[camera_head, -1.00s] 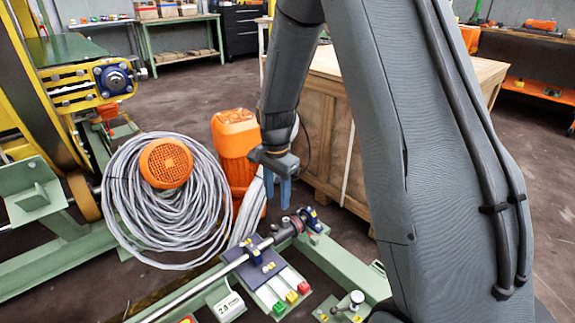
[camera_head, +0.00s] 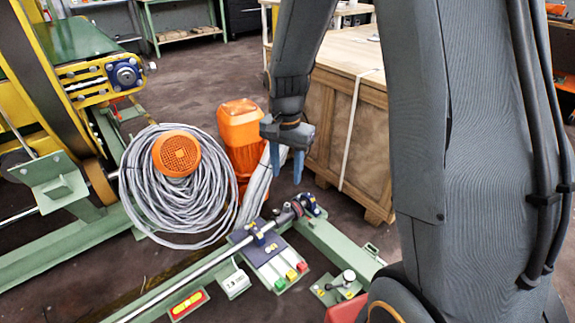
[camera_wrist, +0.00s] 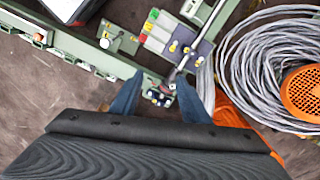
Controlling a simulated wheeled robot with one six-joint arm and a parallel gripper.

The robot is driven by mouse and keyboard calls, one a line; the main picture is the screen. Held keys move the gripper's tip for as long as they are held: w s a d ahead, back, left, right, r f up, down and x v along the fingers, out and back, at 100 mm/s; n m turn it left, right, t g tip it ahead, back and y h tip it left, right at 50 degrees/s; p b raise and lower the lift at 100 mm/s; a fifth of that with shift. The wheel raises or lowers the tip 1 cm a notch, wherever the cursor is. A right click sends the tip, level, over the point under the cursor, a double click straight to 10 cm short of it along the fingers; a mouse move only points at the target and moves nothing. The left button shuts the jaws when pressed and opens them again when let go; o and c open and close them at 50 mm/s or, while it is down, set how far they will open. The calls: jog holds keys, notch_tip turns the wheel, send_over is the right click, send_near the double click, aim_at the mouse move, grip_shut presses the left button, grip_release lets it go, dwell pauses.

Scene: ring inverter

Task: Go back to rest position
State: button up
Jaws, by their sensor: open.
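My gripper (camera_head: 287,165) hangs with its two blue fingers pointing down, in front of the wooden crate and right of the orange motor housing. It is open and nothing shows between the fingers. In the wrist view the fingers (camera_wrist: 160,100) stand apart, with the ring device at the end of the shaft showing beyond them. My arm rises on the right of the head view and covers part of the crate.
A coil of grey cable (camera_head: 140,200) and an orange motor (camera_head: 238,135) stand left of my gripper. A wooden crate (camera_head: 325,125) is close behind. Below lies a green frame (camera_head: 335,245) with a purple plate (camera_head: 262,252) and coloured buttons. Dark floor is open at the back.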

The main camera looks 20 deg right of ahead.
jog(key=shift+r, duration=0.1)
dwell(0.4)
jog(key=s+a+r+n, duration=0.4)
jog(key=s, duration=0.4)
jog(key=s+a+r+n, duration=0.4)
jog(key=s+n, duration=0.1)
jog(key=s, duration=0.2)
jog(key=s+a+r+n, duration=0.4)
jog(key=s+r, duration=0.1)
jog(key=s, duration=0.3)
jog(key=d+r+m+p, duration=0.3)
jog(key=d+r+p, duration=0.9)
jog(key=p, duration=1)
notch_tip(320, 180, up, 3)
jog(key=shift+s+f+m, duration=0.15)
jog(key=shift+s+m, duration=0.15)
jog(key=shift+s, duration=0.1)
